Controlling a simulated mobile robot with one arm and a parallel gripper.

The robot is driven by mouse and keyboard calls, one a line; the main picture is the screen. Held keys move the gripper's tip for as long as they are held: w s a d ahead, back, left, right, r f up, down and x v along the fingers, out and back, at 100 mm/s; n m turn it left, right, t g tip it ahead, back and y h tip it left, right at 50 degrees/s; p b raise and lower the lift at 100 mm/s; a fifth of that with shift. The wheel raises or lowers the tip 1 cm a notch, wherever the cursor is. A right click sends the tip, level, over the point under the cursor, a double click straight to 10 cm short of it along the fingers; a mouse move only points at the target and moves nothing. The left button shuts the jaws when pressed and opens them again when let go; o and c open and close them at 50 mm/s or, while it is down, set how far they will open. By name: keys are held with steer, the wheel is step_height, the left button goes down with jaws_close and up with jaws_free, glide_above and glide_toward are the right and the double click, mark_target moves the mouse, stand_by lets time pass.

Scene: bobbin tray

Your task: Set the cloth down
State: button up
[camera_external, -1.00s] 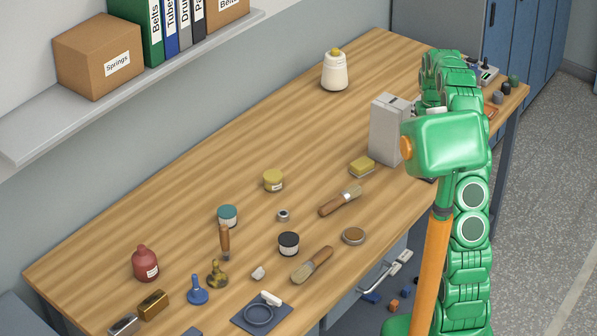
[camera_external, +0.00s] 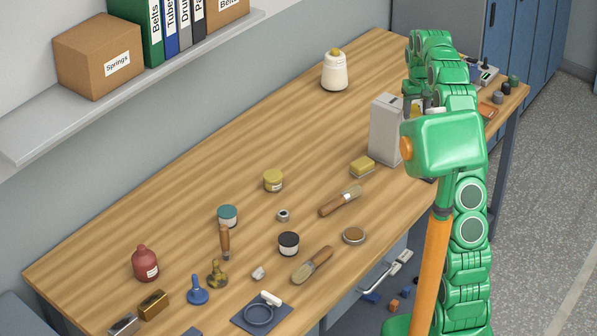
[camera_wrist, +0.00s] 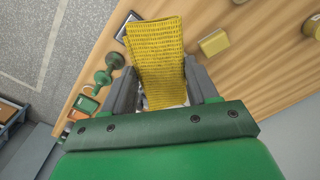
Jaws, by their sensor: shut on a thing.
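A yellow cloth (camera_wrist: 157,62) with rows of dark marks fills the middle of the wrist view. My gripper (camera_wrist: 162,84) is shut on it, with a grey finger on either side, and the cloth extends beyond the fingertips over the wooden table. I cannot tell whether the cloth touches the table.
The grey box (camera_external: 386,128) stands upright close to my arm. A yellow sponge-like block (camera_external: 362,166) lies in front of it. A white bottle (camera_external: 334,72) stands farther back. Small green items (camera_wrist: 104,77) lie near the table edge. The table's back middle is clear.

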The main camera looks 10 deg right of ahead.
steer(key=s+a+n, duration=0.3)
steer(key=a, duration=0.6)
steer(key=s+a+n, duration=0.2)
steer(key=s+a, duration=0.1)
steer(key=a, duration=0.7)
steer(key=s+a+n, duration=0.3)
steer(key=s+a, duration=0.1)
steer(key=a, duration=0.5)
glide_above(308, 181)
steer(key=s, duration=0.2)
steer(key=f, duration=1.9)
steer(key=shift+w+d+f, duration=0.2)
steer(key=shift+w, duration=0.05)
steer(key=shift+w+a+f, duration=0.3)
steer(key=shift+w+f, duration=0.45)
steer(key=shift+f, duration=1.6)
steer(key=shift+f, duration=0.1)
steer(key=o, duration=1)
